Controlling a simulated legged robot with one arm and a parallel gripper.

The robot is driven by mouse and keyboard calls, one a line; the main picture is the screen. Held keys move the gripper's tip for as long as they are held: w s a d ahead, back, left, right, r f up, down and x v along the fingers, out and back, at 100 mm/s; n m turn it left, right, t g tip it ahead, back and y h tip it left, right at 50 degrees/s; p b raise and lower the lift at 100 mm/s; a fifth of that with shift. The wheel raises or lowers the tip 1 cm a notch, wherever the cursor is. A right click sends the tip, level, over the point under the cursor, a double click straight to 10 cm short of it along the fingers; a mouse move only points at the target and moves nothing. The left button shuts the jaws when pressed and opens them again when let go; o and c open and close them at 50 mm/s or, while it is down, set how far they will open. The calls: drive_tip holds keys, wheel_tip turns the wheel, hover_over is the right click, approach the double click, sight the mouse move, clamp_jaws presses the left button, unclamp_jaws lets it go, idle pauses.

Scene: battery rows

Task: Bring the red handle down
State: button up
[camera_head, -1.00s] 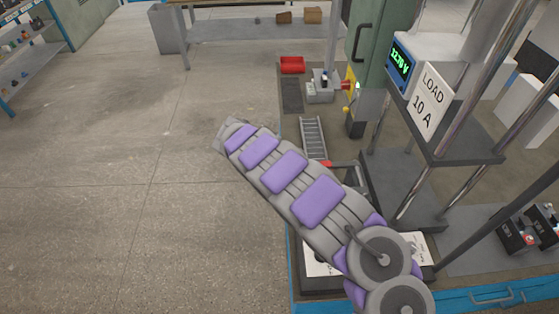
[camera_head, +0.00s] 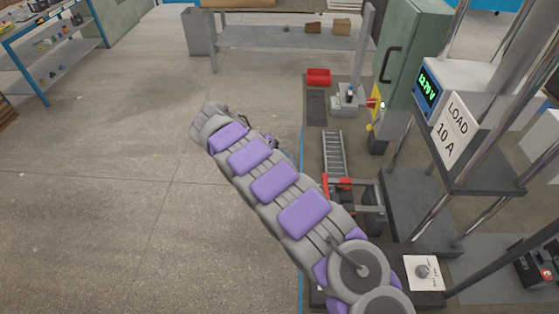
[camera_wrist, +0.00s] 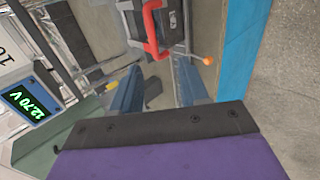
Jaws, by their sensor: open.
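The red handle (camera_wrist: 152,32) is a bent red bar on a dark device in the upper middle of the wrist view. Red parts of a low grey fixture (camera_head: 368,197) show beside my arm in the head view, with a red handle (camera_head: 326,186) at its left side. My gripper (camera_wrist: 157,90) shows as two blue-grey fingers, spread apart with nothing between them. The handle lies beyond the fingers, apart from them. In the head view my padded arm hides the gripper.
A roller track (camera_head: 334,155) runs behind the fixture. A green cabinet (camera_head: 411,65) and a load stand (camera_head: 480,170) reading 12.70 V stand to the right. A red bin (camera_head: 318,77) sits farther back. An orange knob (camera_wrist: 208,61) is near the handle. Floor at left is clear.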

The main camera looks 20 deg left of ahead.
drive_tip(key=shift+s+a+r, duration=0.15)
drive_tip(key=shift+a+r, duration=0.15)
drive_tip(key=shift+a, duration=0.15)
drive_tip(key=shift+d, duration=0.1)
drive_tip(key=s+d+r+m+g+y, duration=0.1)
drive_tip(key=s+d+r, duration=0.3)
drive_tip(key=d, duration=0.5)
drive_tip(key=s+d+r+m+g, duration=0.1)
drive_tip(key=s+d+r+g, duration=0.1)
drive_tip(key=d+r, duration=0.65)
drive_tip(key=s+d+r+m+g+y, duration=0.1)
drive_tip(key=s+d+r, duration=0.15)
drive_tip(key=d, duration=0.85)
drive_tip(key=s+d+r+y, duration=0.1)
drive_tip(key=s+d+y, duration=0.15)
drive_tip(key=s, duration=0.35)
drive_tip(key=s+d+r+y, duration=0.1)
drive_tip(key=s+d, duration=0.3)
drive_tip(key=s, duration=0.3)
drive_tip(key=s+a+f+y, duration=0.1)
drive_tip(key=s+f, duration=0.1)
drive_tip(key=s, duration=0.6)
drive_tip(key=s+a+f+y, duration=0.1)
drive_tip(key=s+f+y, duration=0.1)
drive_tip(key=s, duration=0.6)
drive_tip(key=shift+s+a+f, duration=0.2)
drive_tip(key=shift+a+f, duration=0.05)
drive_tip(key=shift+f, duration=0.2)
